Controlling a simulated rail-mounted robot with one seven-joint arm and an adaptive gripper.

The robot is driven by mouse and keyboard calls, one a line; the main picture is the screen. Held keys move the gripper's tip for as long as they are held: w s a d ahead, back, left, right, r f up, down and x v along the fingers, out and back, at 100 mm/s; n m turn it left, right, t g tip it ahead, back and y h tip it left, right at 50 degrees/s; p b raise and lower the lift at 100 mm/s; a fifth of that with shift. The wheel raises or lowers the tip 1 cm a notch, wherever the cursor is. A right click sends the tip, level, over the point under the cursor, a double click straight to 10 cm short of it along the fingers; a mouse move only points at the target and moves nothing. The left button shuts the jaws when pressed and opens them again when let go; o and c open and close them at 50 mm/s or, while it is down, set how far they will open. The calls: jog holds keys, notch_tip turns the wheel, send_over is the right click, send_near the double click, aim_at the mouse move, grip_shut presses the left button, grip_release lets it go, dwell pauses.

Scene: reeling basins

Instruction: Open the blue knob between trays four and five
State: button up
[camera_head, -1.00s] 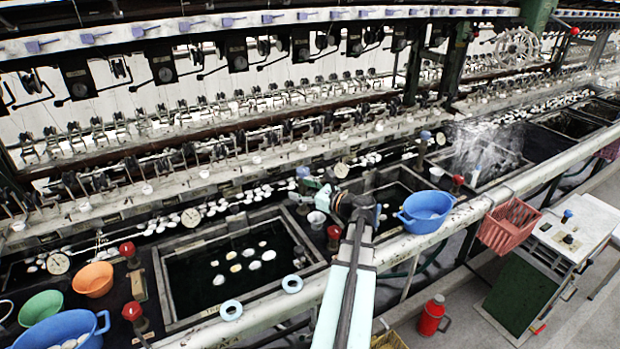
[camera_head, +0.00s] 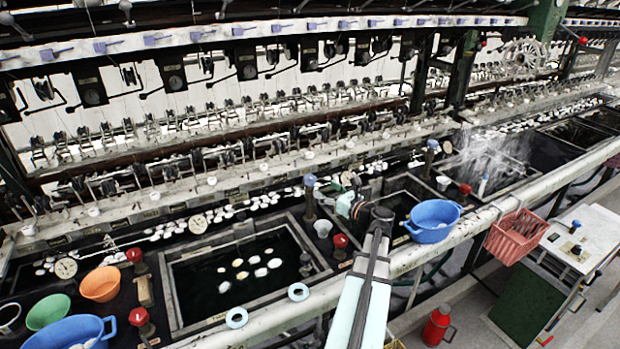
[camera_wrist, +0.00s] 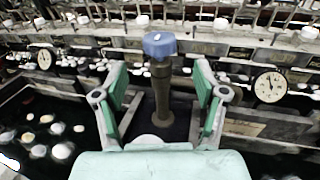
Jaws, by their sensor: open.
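The blue knob (camera_head: 310,181) tops a dark upright post behind a white cup, between the tray with white cocoons (camera_head: 177,297) and the dark tray to its right. In the wrist view the blue knob (camera_wrist: 159,45) stands upright ahead of my gripper (camera_wrist: 160,88). The teal fingers are spread wide, one to each side of the post in the picture, with clear gaps; neither touches it. In the head view my gripper (camera_head: 347,205) shows just right of the knob, partly hidden by my arm. Tray numbers cannot be read.
A red knob (camera_head: 340,242) and the white cup (camera_head: 322,228) stand close by. A blue basin (camera_head: 433,221) sits on the front rail to the right. Round dials (camera_wrist: 270,86) flank the post. Another blue knob (camera_head: 432,144) stands farther right.

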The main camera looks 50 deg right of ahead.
aim_at(314, 182)
jog(key=w, duration=0.2)
jog(key=w+d+p, duration=0.1)
jog(key=w, duration=0.2)
jog(key=w+p, duration=0.1)
jog(key=w, duration=0.2)
jog(key=shift+w+d, duration=0.15)
jog(key=shift+d, duration=0.1)
jog(key=shift+c, duration=0.3)
jog(key=c, duration=1.1)
